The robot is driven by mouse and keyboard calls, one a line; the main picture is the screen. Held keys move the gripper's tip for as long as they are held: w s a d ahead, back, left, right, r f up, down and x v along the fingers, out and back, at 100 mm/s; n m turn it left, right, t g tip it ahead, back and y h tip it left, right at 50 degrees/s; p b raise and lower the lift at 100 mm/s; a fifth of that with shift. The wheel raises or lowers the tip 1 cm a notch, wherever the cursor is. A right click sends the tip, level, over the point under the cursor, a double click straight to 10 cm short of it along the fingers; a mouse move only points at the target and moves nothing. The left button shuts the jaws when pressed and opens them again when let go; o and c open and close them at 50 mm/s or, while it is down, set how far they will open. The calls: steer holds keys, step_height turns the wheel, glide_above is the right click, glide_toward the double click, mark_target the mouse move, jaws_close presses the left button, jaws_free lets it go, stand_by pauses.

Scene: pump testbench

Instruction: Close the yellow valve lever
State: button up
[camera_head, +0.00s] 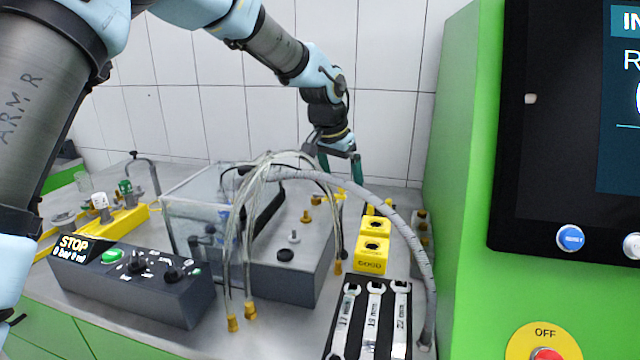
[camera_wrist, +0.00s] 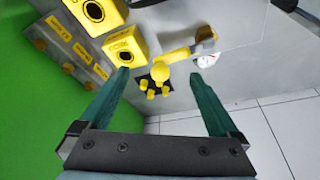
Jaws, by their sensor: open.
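The yellow valve lever (camera_wrist: 178,55) shows in the wrist view as a short yellow bar with a rounded end, beside a brass-coloured fitting (camera_wrist: 205,36). My gripper (camera_wrist: 160,75) is open, with its two green fingers spread apart. The lever's rounded end lies between the fingertips in the picture, and its bar runs up and right past the right fingertip. I see nothing held, and cannot tell whether a finger touches the lever. In the head view my gripper (camera_head: 341,178) points down at the back of the bench; the lever is not clear there.
Yellow boxes (camera_head: 371,262) and a wrench tray (camera_head: 334,345) stand nearer the front. A grey hose (camera_head: 400,235) arches beside them. A green cabinet (camera_head: 458,180) stands right.

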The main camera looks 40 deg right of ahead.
steer(key=shift+r+p, duration=2.25)
steer(key=shift+r, duration=0.8)
steer(key=shift+f, duration=0.1)
